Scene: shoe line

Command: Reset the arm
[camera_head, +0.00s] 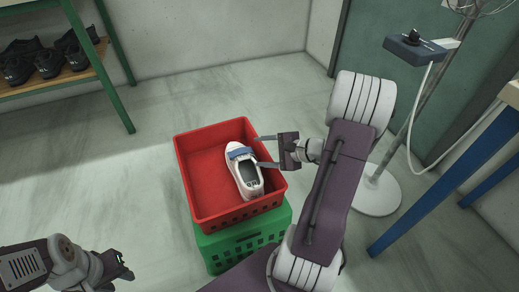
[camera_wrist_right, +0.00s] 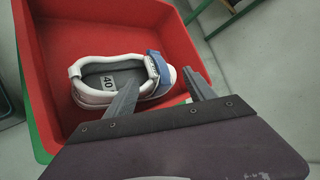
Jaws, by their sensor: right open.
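My right gripper (camera_head: 266,151) is open at the right rim of the red crate, its two fingers pointing left over the crate. In the right wrist view the right gripper (camera_wrist_right: 163,92) shows its fingers spread, with nothing held between them. A white shoe with a blue strap (camera_head: 246,175) lies in the red crate, apart from the crate's left wall. The shoe also shows in the right wrist view (camera_wrist_right: 91,98), partly behind one finger. My left gripper (camera_head: 120,268) is at the lower left, above the floor; its fingers are too small and dark to judge.
The red crate (camera_head: 204,176) stands on a green crate (camera_head: 240,249). A shelf rack with dark shoes (camera_head: 60,85) is at the upper left. A stand with a round white base (camera_head: 377,195) and a blue-legged table (camera_head: 440,189) are at the right. The floor left of the crates is clear.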

